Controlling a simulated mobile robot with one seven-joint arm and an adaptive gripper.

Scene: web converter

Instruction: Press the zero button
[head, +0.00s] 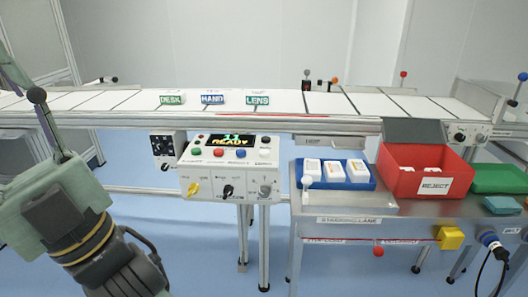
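A white control box (231,184) hangs below the front of the conveyor, near the picture's middle. Its lit display (230,142) shows green digits above the word READY. Below the display are a green button (196,151), a red button (219,152), a blue button (241,153) and a white button (264,153). Their labels are too small to read, so I cannot tell which is zero. A yellow knob, a black knob and a grey knob sit lower on the box. My gripper (135,275) is at the lower left, apart from the box. Its fingertips are not clear.
The conveyor (290,103) carries DESK, HAND and LENS blocks. At right, a metal table (380,208) holds a blue tray (366,184) with white boxes, a red REJECT bin (408,185) and a green tray (497,178). Open floor lies between my arm and the control box.

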